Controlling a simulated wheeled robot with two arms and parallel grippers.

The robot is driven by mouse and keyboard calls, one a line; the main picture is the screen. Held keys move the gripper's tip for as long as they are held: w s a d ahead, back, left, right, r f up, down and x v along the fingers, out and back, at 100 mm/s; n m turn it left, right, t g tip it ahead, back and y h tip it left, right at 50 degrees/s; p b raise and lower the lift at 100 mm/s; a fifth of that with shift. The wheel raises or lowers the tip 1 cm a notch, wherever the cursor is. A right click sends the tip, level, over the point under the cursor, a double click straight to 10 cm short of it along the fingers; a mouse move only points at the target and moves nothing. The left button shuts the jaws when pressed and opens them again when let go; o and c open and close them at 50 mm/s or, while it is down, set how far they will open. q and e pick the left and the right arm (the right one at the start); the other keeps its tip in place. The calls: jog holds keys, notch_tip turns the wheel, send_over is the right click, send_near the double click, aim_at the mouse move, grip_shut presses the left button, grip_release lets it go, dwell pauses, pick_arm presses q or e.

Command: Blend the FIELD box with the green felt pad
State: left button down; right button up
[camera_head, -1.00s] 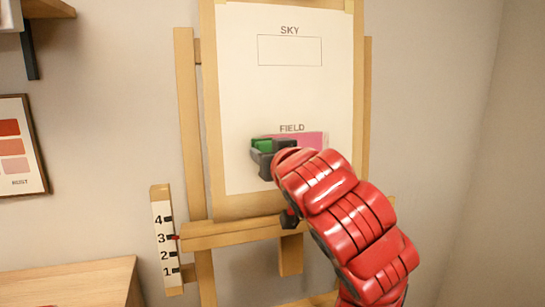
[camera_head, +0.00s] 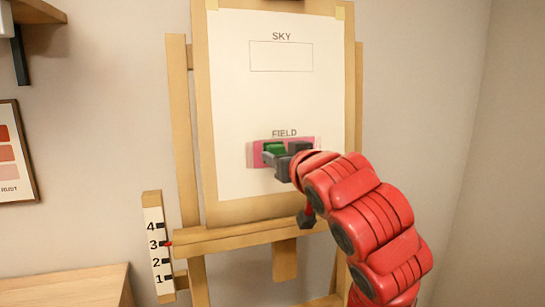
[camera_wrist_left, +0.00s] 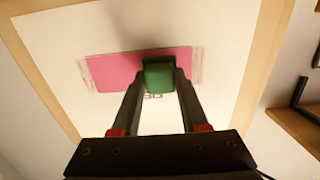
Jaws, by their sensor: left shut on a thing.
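The FIELD box (camera_head: 256,156) is low on the white paper and filled with pink. In the left wrist view the pink fill (camera_wrist_left: 112,71) has paler, smeared strips at both ends. My left gripper (camera_head: 278,155) is shut on the green felt pad (camera_head: 273,148) and holds it over the FIELD box, a little left of the middle in the head view. The pad (camera_wrist_left: 158,77) also shows between the fingertips in the left wrist view. I cannot tell whether the pad presses on the paper. The gripper hides part of the box. My right gripper is not in view.
The paper (camera_head: 235,100) is fixed to a board on a wooden easel (camera_head: 183,130). The empty SKY box (camera_head: 281,57) is above. A wooden table (camera_head: 70,288) is lower left.

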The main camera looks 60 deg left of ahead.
pick_arm(q)
jog(key=w+d, duration=0.2)
jog(key=w, duration=0.7)
jog(key=shift+d+p, duration=0.3)
jog(key=shift+p, duration=0.05)
dwell(0.7)
jog(key=shift+w, duration=0.1)
jog(key=p+v, duration=0.4)
jog(key=v, duration=0.3)
dwell(0.4)
